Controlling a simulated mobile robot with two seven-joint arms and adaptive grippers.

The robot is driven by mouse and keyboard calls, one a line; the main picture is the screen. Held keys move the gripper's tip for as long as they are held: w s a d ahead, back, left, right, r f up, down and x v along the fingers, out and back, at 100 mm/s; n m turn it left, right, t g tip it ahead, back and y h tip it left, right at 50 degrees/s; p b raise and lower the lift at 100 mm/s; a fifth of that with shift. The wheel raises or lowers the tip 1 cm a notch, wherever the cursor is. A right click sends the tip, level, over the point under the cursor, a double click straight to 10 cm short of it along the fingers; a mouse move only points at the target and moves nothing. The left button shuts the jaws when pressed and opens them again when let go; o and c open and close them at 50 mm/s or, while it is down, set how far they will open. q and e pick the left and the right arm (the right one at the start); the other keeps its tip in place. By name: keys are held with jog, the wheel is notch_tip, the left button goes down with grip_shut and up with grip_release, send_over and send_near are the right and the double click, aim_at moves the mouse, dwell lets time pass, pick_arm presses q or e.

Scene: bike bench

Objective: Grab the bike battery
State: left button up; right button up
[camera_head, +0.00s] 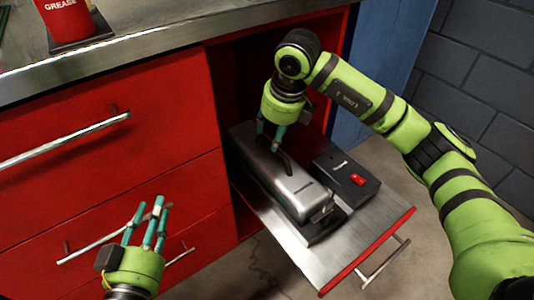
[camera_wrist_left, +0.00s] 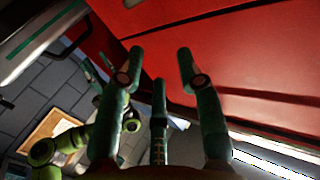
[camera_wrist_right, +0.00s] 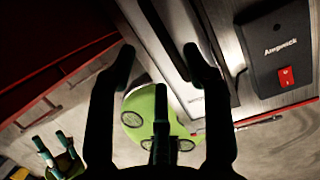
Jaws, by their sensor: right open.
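The bike battery (camera_head: 285,182) is a long silver case with a black handle on top, lying on a pulled-out metal shelf in the head view. Its silver case also shows in the right wrist view (camera_wrist_right: 217,25). My right gripper (camera_head: 271,137) points down over the battery's far half, close to the handle. Its fingers (camera_wrist_right: 158,60) are spread with nothing between them; I cannot tell whether they touch the battery. My left gripper (camera_head: 146,213) is open and empty, in front of the red drawers and well left of the battery.
A black charger box (camera_head: 346,179) with a red switch sits right beside the battery. The sliding shelf (camera_head: 365,235) has a red front edge and a handle. The red cabinet (camera_head: 110,150) has drawer handles sticking out. A red grease can (camera_head: 68,20) stands on the worktop.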

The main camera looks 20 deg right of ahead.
aim_at(273, 162)
jog(key=shift+a+f, duration=0.1)
jog(key=shift+f, duration=0.75)
jog(key=b+x, duration=0.1)
jog(key=x, duration=0.1)
jog(key=b+x, duration=0.1)
jog(key=x, duration=0.2)
jog(key=shift+d+f, duration=0.1)
jog(key=shift+d, duration=0.1)
grip_shut()
pick_arm(q)
jog(key=s+d+r+m+t+h, duration=0.1)
jog(key=s+r+t+h, duration=0.1)
jog(key=r, duration=0.4)
jog(key=s+d+r+m+t+h, duration=0.1)
jog(key=s+r+t+h, duration=0.2)
jog(key=r, duration=0.3)
jog(key=shift+s+d+r+t+h, duration=0.25)
jog(key=shift+d+t+h, duration=0.1)
jog(key=shift+t, duration=0.35)
pick_arm(e)
jog(key=shift+w+r, duration=0.25)
jog(key=shift+r, duration=0.1)
